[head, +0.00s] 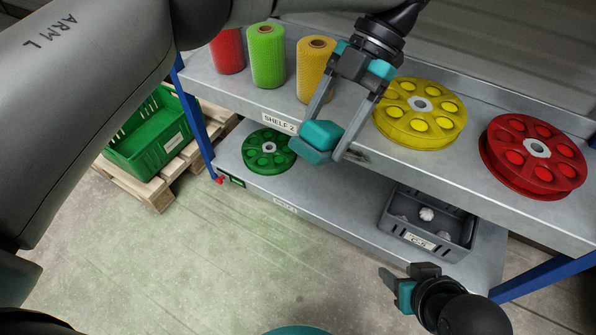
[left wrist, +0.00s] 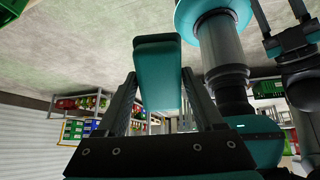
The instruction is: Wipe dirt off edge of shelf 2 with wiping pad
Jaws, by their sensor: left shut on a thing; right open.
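The shelf 2 board (head: 470,160) carries a "SHELF 2" label (head: 279,123) on its front edge. A small dark smudge (head: 358,156) shows on that edge, just right of my left gripper. My left gripper (head: 327,138) is shut on the teal wiping pad (head: 318,135), at the front edge between the label and the smudge. Whether the pad touches the edge I cannot tell. The pad (left wrist: 158,75) also shows between the fingers in the left wrist view. The gripper hides part of the edge behind it. My right gripper (head: 388,287) is open and empty, low in front of the shelves.
On shelf 2 stand red, green (head: 267,58) and yellow (head: 315,70) net rolls, a yellow reel (head: 420,108) and a red reel (head: 533,155). Below are a green reel (head: 268,150) and a grey bin (head: 428,225). A green crate (head: 150,140) sits on a pallet at left.

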